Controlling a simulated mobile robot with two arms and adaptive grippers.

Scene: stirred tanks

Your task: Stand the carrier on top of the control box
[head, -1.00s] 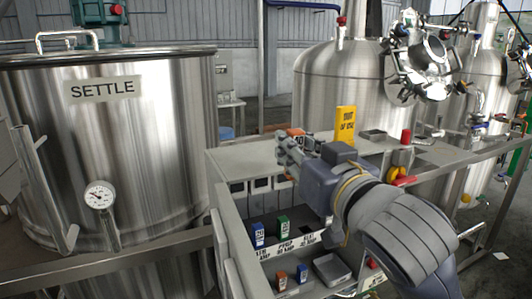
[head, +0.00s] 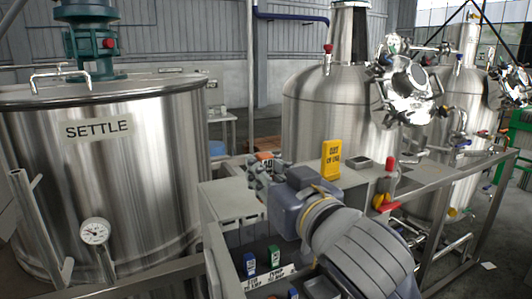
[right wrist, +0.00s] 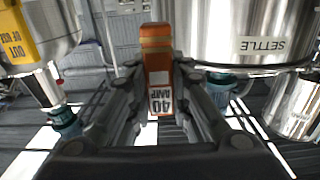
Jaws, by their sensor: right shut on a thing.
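The carrier is an orange block (head: 264,156) with a white label; in the right wrist view the carrier (right wrist: 157,45) reads "40 AMP" upside down. My right gripper (head: 262,174) is shut on it, with a finger on each side. In the head view the gripper and carrier appear over the left part of the grey control box's top (head: 228,196); I cannot tell whether the carrier is clear of the surface. My forearm and wrist hide much of the box's top and open front. My left gripper is not in view.
A yellow "OUT OF USE" sign (head: 332,160) stands on the box's top. A blue carrier (head: 250,263) and a green carrier (head: 274,256) sit in the open front. A red-topped switch (head: 389,170) is at right. The "SETTLE" tank (head: 150,165) stands close at left.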

